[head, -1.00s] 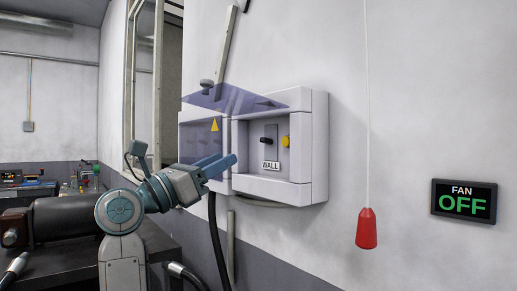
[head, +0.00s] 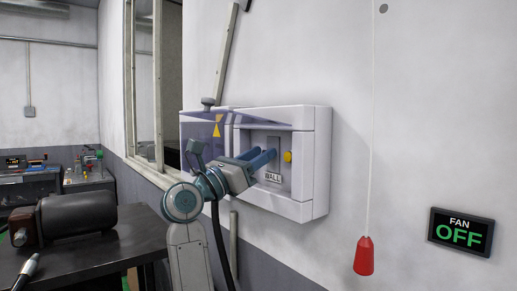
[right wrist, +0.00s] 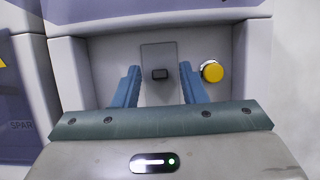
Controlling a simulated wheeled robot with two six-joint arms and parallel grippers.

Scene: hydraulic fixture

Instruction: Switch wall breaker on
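The wall breaker box (head: 318,165) is a pale grey housing on the wall, with a tinted see-through cover (head: 262,118) across its top. Its label "WALL" (head: 272,178) shows below the breaker. My right gripper (head: 270,157) reaches into the box front. In the right wrist view the right gripper (right wrist: 159,82) is open, its blue fingers either side of the toggle with gaps. My left gripper is out of view.
A yellow round button (right wrist: 212,71) sits just right of the toggle. A second compartment (right wrist: 20,95) adjoins on the left. A red pull handle (head: 364,256) hangs on a cord to the right, before a "FAN OFF" display (head: 460,232). A dark bench (head: 100,240) stands at left.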

